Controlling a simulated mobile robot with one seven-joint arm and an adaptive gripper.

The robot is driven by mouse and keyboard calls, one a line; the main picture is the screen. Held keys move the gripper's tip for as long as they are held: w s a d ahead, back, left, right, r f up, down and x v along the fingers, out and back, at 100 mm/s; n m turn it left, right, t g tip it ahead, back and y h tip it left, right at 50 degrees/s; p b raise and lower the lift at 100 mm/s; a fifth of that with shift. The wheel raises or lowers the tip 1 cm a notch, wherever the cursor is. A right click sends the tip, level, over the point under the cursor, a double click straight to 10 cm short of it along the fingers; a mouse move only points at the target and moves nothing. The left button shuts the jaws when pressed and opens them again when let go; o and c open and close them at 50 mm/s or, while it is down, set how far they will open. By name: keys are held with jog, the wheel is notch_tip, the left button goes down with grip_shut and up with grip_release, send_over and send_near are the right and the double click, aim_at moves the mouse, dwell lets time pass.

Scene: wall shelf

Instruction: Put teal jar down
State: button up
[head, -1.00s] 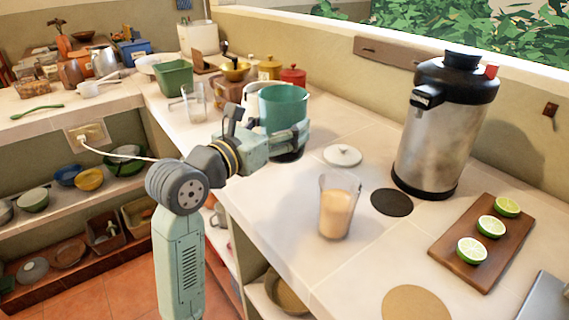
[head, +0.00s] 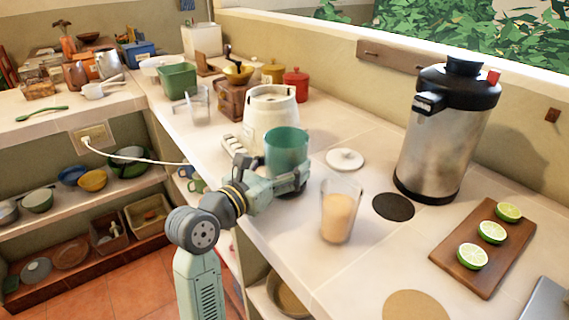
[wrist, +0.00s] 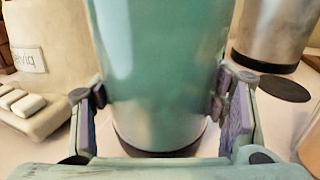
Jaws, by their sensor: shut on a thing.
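The teal jar (head: 287,148) is a translucent teal blender jar with a dark base. My gripper (head: 283,184) is shut on it low on its body, and the jar is upright at the counter, in front of the cream blender base (head: 270,108). In the wrist view the jar (wrist: 158,70) fills the middle, with a finger pad on each side of it. Its dark bottom (wrist: 160,140) is at or just above the counter; I cannot tell if it touches.
A glass of tan drink (head: 339,212) stands close to the right of the jar. A white lid (head: 345,159), a dark round mat (head: 393,207), a steel urn (head: 445,140) and a board with lime halves (head: 470,268) lie farther right. A cork mat (head: 415,304) is in front.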

jog(key=o, duration=1.6)
jog(key=shift+f, duration=0.15)
jog(key=shift+c, duration=0.2)
jog(key=shift+r, duration=0.25)
jog(key=b+v, duration=0.4)
jog(key=v, duration=0.8)
